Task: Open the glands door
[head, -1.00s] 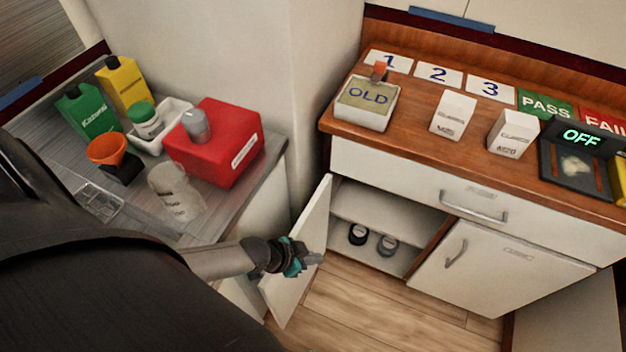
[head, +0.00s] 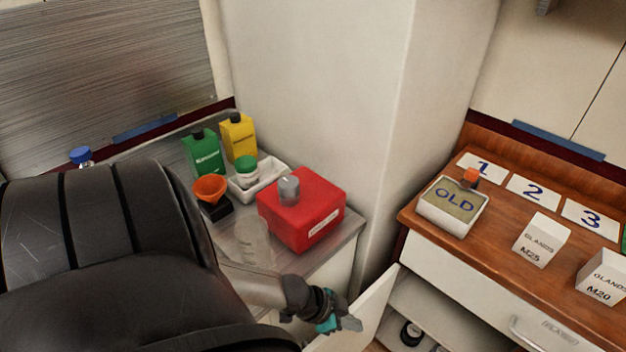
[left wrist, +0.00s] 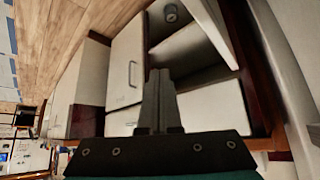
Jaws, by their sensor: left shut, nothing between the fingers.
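The open cabinet door (head: 376,304) is a white panel swung out from the left compartment under the wooden counter. Its lower part is cut off in the head view, and no label on it can be read. Two round dark-ringed pieces, one (head: 411,333) clearer than the other, stand inside the compartment. My left gripper (head: 350,323) is shut and empty, overlapping the door in the head view; I cannot tell whether they touch. In the left wrist view its fingers (left wrist: 160,100) are together in front of the open compartment (left wrist: 185,50). My right gripper is not in view.
A closed door with a handle (left wrist: 130,72) is beside the opening. The wooden counter (head: 480,235) holds the OLD box (head: 453,207) and white glands boxes. A metal bench on the left holds a red container (head: 302,212), bottles and an orange funnel (head: 210,188).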

